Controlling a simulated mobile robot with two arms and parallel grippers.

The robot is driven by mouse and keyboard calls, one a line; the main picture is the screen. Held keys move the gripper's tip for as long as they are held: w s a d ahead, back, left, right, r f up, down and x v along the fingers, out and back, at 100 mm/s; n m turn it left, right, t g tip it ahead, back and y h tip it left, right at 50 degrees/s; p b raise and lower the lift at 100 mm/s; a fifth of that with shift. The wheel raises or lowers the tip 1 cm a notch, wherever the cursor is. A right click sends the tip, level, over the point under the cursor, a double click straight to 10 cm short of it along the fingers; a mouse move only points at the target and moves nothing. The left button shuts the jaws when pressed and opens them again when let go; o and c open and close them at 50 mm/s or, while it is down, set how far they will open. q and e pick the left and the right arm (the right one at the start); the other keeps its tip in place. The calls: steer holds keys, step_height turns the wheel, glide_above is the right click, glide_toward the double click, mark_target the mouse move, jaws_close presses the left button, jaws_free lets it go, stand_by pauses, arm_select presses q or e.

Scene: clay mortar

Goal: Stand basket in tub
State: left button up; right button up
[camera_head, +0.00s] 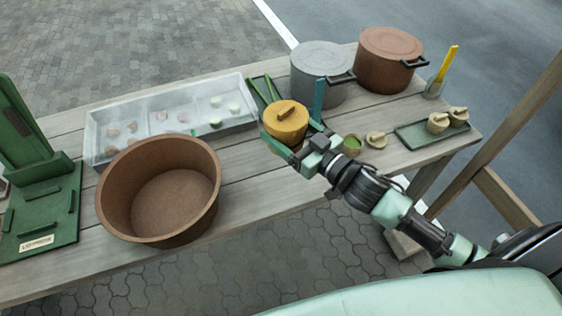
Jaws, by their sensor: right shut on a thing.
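The tub (128,206) is a wide, round, brown open vessel. It stands upright and empty on the left part of the wooden table. A small round yellow basket (284,127) with a short bar handle on top is right of the tub. My right gripper (297,122) is shut on it, with one finger on each side. The basket is apart from the tub. Its underside is hidden, so I cannot tell whether it touches the table. My left gripper is not in view.
A clear tray (90,138) with small pieces lies behind the tub. A green stand (60,212) is at left. A grey pot (318,60) and a brown pot (388,62) stand at the back. A green tray (412,139) is at right. Bare planks lie between tub and gripper.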

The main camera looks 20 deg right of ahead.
steer(key=shift+f+b, duration=0.9)
steer(key=shift+f, duration=5)
steer(key=shift+f, duration=0.1)
steer(key=o, duration=1.4)
